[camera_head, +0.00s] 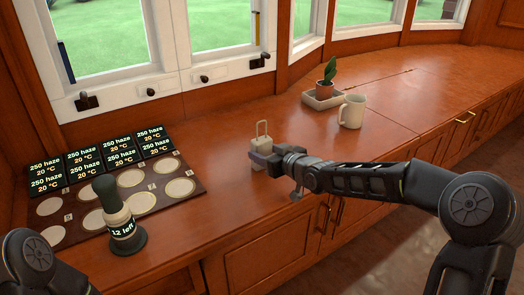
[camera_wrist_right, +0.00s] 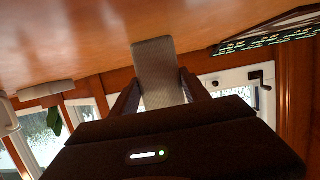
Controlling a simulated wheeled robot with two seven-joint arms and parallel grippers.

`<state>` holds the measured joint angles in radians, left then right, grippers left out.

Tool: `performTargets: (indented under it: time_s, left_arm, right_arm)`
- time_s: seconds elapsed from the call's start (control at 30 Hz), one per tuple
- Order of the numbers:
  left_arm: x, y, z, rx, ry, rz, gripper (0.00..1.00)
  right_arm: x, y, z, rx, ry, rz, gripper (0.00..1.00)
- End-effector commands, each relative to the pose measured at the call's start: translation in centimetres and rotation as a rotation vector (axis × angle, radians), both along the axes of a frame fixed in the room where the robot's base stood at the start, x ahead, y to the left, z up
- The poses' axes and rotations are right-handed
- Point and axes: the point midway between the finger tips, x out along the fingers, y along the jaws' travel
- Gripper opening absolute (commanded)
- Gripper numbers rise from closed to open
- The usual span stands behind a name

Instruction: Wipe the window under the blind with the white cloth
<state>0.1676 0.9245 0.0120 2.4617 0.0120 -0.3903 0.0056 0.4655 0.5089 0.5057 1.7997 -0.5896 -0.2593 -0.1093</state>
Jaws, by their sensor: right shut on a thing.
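My right gripper (camera_head: 266,155) is shut on a pale beige block with a thin loop handle (camera_head: 262,131), at the counter's middle. In the right wrist view the block (camera_wrist_right: 156,62) sits between the two dark fingers. I cannot tell whether it touches the counter. Window panes (camera_head: 100,32) in white frames stand behind the counter at the left, and more panes (camera_head: 362,10) stand at the right. I see no blind and no white cloth. My left gripper is not in view; only a dark part of my arm shows at the lower left.
A dark mat (camera_head: 105,207) with pale discs and several black labels (camera_head: 85,158) lies at the left. A dark-topped "12 left" stamp-like object (camera_head: 122,228) stands there. A potted plant (camera_head: 326,88) on a tray and a cream mug (camera_head: 352,112) stand right of centre. The counter's far right is clear.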

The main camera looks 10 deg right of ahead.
Motion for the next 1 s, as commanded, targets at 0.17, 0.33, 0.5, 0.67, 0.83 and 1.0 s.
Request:
performTargets:
  time_s: [0.17, 0.33, 0.5, 0.67, 0.83, 1.0]
  left_arm:
    - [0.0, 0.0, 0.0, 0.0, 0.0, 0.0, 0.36]
    - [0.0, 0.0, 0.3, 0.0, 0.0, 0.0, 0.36]
    - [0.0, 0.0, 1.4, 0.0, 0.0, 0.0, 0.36]
    - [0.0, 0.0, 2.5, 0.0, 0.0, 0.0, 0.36]
    - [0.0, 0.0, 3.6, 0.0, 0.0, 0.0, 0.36]
    - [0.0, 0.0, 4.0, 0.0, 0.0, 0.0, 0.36]
  right_arm:
    - [0.0, 0.0, 0.0, 0.0, 0.0, 0.0, 0.14]
    - [0.0, 0.0, 0.4, 0.0, -0.001, 0.0, 0.13]
    - [0.0, 0.0, 1.7, -0.001, -0.001, 0.0, 0.13]
    - [0.0, 0.0, 3.1, 0.0, 0.0, 0.0, 0.13]
    - [0.0, 0.0, 4.6, 0.0, 0.0, 0.0, 0.13]
    - [0.0, 0.0, 5.1, 0.0, 0.0, 0.0, 0.13]
